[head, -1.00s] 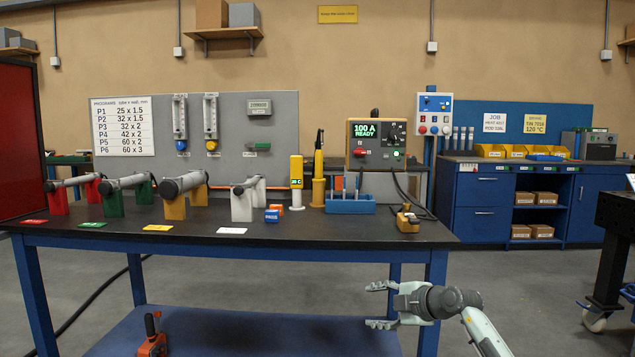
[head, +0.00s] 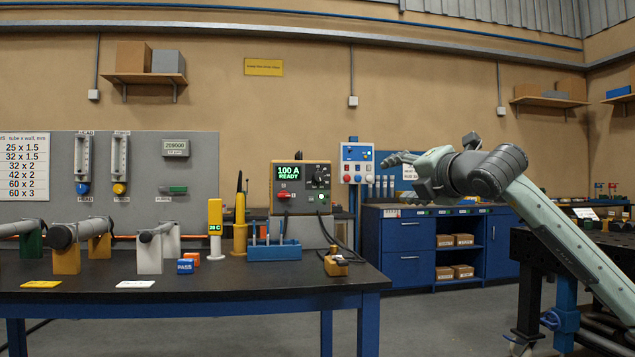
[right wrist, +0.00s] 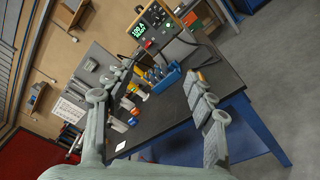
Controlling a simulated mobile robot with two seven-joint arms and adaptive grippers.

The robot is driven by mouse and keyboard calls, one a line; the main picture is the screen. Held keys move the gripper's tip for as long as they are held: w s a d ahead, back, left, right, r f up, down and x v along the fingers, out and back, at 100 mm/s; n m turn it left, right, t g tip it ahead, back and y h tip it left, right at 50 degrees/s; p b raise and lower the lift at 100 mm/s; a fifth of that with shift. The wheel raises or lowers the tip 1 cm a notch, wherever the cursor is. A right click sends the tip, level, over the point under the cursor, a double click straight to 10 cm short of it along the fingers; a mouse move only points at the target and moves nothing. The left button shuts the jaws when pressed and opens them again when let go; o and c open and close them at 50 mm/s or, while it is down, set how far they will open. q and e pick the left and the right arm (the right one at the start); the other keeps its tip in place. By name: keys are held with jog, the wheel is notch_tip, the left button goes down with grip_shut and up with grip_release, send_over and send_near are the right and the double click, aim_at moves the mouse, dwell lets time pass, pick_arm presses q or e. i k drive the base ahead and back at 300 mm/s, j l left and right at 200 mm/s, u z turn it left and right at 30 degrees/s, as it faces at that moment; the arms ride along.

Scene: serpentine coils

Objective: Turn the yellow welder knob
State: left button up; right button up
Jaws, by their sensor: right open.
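The welder (head: 302,188) is a dark box with yellow-orange edges on the back right of the black workbench (head: 200,276). Its green display reads 100 A READY. Its round knob (head: 321,174) looks black with pale marks, at the right of the display. A red switch (head: 283,195) sits below the display. My right gripper (head: 399,159) is open and empty, raised to the right of the welder and apart from it. In the right wrist view the welder (right wrist: 152,27) shows beyond the open fingers. My left gripper is not in view.
A blue rack (head: 274,252), a yellow torch (head: 240,228) and a small yellow block-like tool (head: 335,264) stand on the bench before the welder. Dark cables hang at the welder's right. A blue cabinet (head: 408,250) stands behind. The bench's front right is clear.

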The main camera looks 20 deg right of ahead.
aim_at(318, 177)
jog(key=i+l, duration=0.15)
jog(key=i, duration=0.45)
jog(key=i+l, duration=0.1)
jog(key=i, duration=0.5)
jog(key=i+l, duration=0.15)
jog(key=i, duration=0.4)
